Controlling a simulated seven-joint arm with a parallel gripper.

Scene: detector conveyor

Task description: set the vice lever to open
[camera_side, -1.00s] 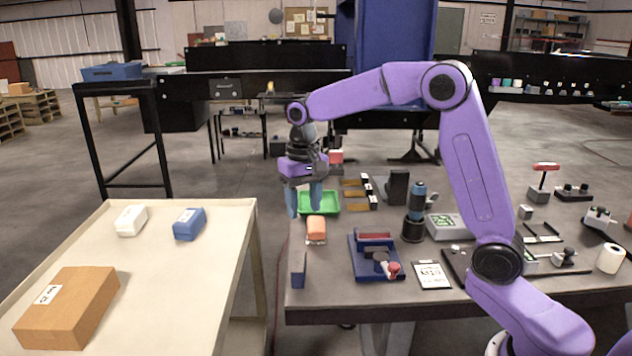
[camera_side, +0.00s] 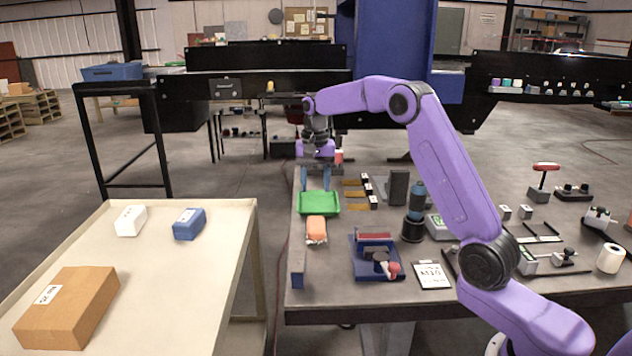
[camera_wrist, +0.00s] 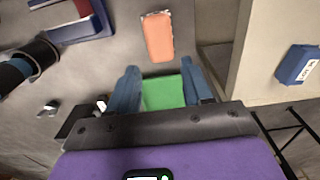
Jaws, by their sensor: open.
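A dark blue vice-like fixture (camera_side: 362,270) stands on the bench, with a red block in it and a short lever with a red-pink knob (camera_side: 393,268) at its front right. In the wrist view, part of the blue and red fixture (camera_wrist: 88,28) shows at the top left; its knob is out of that view. My gripper (camera_side: 314,181) is open and empty over the far side of the green tray (camera_side: 319,207), behind and left of the fixture. In the wrist view, the fingers (camera_wrist: 158,75) spread above the green tray (camera_wrist: 163,92). The lever's exact setting is too small to tell.
An orange block (camera_side: 316,230) lies between the tray and the bench's near edge. A blue-topped dark cylinder (camera_side: 414,215) stands right of the fixture, with a white label card (camera_side: 431,275) nearby. A cream table (camera_side: 190,270) stands left across a gap.

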